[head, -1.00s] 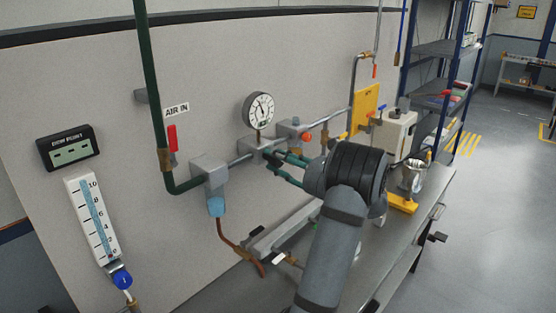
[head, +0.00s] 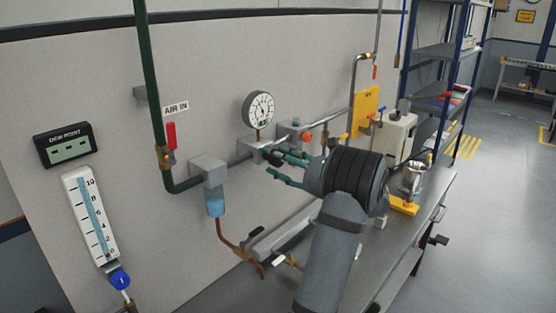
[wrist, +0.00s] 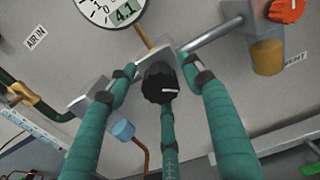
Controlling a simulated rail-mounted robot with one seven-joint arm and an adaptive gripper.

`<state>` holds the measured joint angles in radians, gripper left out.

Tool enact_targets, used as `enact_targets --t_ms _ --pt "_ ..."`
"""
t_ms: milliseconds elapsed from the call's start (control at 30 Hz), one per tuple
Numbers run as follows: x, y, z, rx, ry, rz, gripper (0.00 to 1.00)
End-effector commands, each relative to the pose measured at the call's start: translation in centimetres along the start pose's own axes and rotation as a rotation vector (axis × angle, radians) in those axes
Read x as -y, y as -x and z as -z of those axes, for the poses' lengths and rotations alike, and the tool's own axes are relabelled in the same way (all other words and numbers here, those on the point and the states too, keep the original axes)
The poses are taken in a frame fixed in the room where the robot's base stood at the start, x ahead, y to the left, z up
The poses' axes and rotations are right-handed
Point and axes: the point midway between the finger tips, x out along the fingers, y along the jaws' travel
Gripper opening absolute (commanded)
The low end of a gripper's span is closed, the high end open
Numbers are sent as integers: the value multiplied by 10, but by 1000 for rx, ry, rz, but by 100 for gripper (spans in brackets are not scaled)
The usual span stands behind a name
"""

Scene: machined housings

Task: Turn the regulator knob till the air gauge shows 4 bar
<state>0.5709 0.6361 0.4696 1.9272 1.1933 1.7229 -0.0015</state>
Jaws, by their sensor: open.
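The regulator's black knob (wrist: 159,83), with a white pointer mark, faces my camera in the wrist view. In the head view the regulator block (head: 258,147) sits on the pipe below the round air gauge (head: 258,109); the knob is hard to make out there. My gripper (wrist: 160,76) has several teal fingers, spread open around the knob with gaps at the sides. It also shows at the regulator in the head view (head: 279,162).
A second unit with an orange knob (wrist: 286,10) is right of the regulator. A filter with a blue bowl (wrist: 122,130) is at left. The red-handled AIR IN valve (head: 171,136) and green pipe stand further left. A bench (head: 395,245) runs below.

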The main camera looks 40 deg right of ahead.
Motion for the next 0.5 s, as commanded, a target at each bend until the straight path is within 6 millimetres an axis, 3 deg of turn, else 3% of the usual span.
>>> enact_targets --t_ms 333,500 --pt "0 3 0 0 0 1 53" --pt "2 26 0 0 -1 5 53"
